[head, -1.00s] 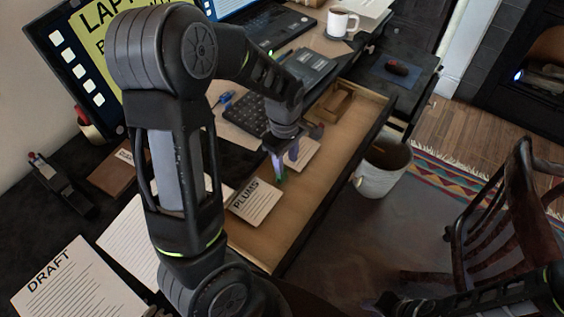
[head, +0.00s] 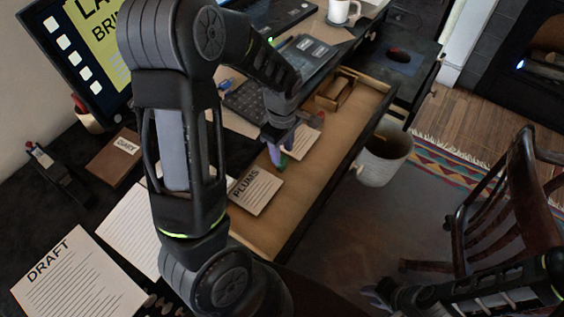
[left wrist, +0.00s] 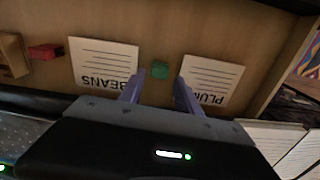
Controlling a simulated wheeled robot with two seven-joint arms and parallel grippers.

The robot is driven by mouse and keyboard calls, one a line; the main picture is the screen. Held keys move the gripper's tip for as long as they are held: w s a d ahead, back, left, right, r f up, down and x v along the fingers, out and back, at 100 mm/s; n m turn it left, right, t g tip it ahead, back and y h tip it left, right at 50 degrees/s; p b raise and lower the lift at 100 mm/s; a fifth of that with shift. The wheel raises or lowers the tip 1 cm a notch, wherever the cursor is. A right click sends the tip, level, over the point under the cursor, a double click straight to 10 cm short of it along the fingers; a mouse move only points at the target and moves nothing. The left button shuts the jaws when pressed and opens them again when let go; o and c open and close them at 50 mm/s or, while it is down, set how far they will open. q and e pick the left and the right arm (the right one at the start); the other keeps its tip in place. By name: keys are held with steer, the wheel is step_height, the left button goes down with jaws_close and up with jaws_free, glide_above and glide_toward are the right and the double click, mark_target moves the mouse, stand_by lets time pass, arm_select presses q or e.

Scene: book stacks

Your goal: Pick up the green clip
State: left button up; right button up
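The green clip (left wrist: 160,69) lies on the drawer floor between two paper cards in the left wrist view. A bit of it shows by my left fingertips in the head view (head: 283,161). My left gripper (left wrist: 159,86) is open, its two purple fingers spread on either side of the clip's line, with the clip just beyond the tips. I see nothing held between them. In the head view the left gripper (head: 277,152) points down into the open drawer (head: 283,218). My right gripper (head: 382,295) is at the lower right, away from the drawer; its finger gap is unclear.
The PLUMS card (head: 257,190) and the BEANS card (left wrist: 103,64) flank the clip. A red item (left wrist: 45,52) and a wooden block (left wrist: 13,55) lie farther along the drawer. A white bin (head: 383,160) and a chair (head: 510,200) stand beyond the drawer's right side.

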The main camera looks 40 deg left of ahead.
mark_target(283, 160)
arm_select(q)
step_height(283, 160, down, 5)
steer(key=shift+d+f, duration=0.1)
steer(key=shift+f, duration=0.05)
stand_by(0.7)
jaws_close()
